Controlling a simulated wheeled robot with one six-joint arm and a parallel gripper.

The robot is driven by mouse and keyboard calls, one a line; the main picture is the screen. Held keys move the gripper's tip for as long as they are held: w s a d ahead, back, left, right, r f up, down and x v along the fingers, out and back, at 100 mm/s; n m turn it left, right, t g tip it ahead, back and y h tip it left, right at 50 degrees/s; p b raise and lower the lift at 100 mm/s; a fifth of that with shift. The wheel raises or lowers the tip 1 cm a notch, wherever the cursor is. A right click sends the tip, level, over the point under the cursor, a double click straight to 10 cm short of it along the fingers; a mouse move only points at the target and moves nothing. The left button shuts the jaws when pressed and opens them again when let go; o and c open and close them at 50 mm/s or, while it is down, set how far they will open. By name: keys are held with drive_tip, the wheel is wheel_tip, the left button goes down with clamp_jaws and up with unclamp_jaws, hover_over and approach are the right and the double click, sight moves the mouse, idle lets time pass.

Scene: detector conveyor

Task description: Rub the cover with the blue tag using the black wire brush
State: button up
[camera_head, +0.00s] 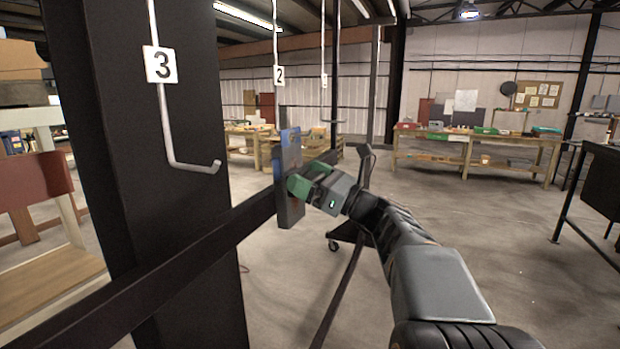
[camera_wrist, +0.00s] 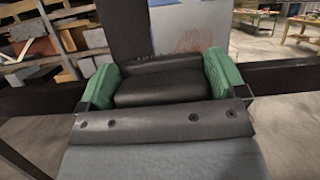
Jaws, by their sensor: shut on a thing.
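The cover is a narrow grey plate (camera_head: 291,212) with reddish-brown patches, hanging upright beyond the dark rail. A blue tag (camera_head: 290,143) shows at its top. My gripper (camera_head: 306,184), with green fingers, is at the cover's right side. In the wrist view my gripper (camera_wrist: 162,72) is shut on the black brush (camera_wrist: 158,88), its dark body between the two green pads. Behind it, the pale blue-grey cover (camera_wrist: 190,28) shows a reddish patch. The brush's bristles are hidden, so I cannot tell whether they touch the cover.
A thick black pillar (camera_head: 150,130) stands left, with a dark rail (camera_head: 200,255) running across in front. An empty white hook (camera_head: 190,165) hangs under label 3 (camera_head: 160,64); label 2 (camera_head: 279,75) hangs above the cover. Workbenches (camera_head: 475,150) stand behind. The floor at right is mostly clear.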

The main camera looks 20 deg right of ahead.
drive_tip(key=shift+s+d, duration=0.1)
drive_tip(key=shift+s+d+r, duration=0.1)
drive_tip(key=shift+s+d, duration=0.85)
drive_tip(key=shift+s, duration=0.15)
drive_tip(key=shift+s+d+r, duration=0.1)
drive_tip(key=shift+s+d, duration=0.8)
drive_tip(key=shift+s, duration=0.2)
drive_tip(key=shift+s+d, duration=0.95)
drive_tip(key=shift+s, duration=0.2)
drive_tip(key=w+a+f+p, duration=0.4)
drive_tip(key=w+f+p, duration=0.1)
drive_tip(key=p, duration=0.1)
drive_tip(key=shift+a+f, duration=0.15)
drive_tip(key=shift+f, duration=0.15)
